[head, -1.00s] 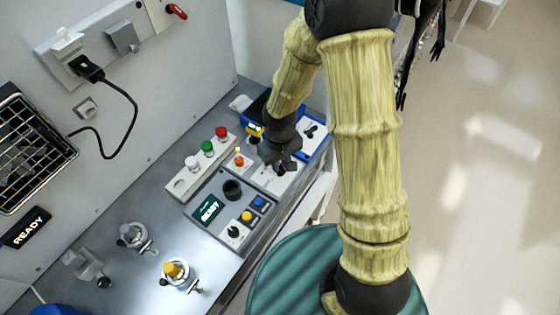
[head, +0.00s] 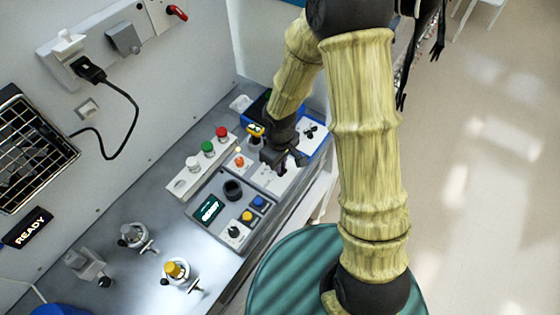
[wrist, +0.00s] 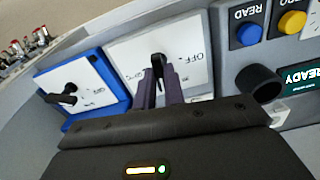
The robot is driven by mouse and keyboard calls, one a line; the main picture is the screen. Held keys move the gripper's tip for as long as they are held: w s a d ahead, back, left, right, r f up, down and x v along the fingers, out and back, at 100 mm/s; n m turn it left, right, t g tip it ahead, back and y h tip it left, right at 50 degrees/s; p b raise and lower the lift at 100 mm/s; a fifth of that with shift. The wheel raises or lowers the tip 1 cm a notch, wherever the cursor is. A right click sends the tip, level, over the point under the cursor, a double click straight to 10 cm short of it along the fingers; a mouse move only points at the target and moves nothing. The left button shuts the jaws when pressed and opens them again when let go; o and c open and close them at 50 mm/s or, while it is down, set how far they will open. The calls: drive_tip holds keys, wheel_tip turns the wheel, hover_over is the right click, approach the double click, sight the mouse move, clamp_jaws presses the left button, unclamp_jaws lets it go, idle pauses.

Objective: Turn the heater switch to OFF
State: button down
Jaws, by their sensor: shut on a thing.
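A white switch panel (wrist: 184,42) is in the middle of the wrist view, with a black switch handle (wrist: 157,62) and the word OFF to the handle's right. A smaller mark to its left is too small to read. My gripper (wrist: 160,88) is shut on this handle, one finger on each side. The handle points up in the wrist view, between the two marks. In the head view my gripper (head: 288,162) is over the same panel (head: 274,180) and hides most of the handle. No name on the panel is readable, so I cannot tell if it is the heater's.
A blue-framed panel (wrist: 103,62) with another black handle (wrist: 62,97) and an OFF label stands at left in the wrist view. On the other side is a grey unit with a READY display (head: 209,210), blue (head: 258,202) and yellow (head: 247,216) buttons and a black cup-like holder (head: 233,190).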

drive_tip(key=shift+r+n, duration=0.1)
drive_tip(key=shift+n, duration=1.2)
drive_tip(key=c, duration=1.5)
unclamp_jaws()
wheel_tip(320, 180, up, 17)
drive_tip(key=shift+r+p, duration=0.15)
drive_tip(key=shift+p, duration=0.35)
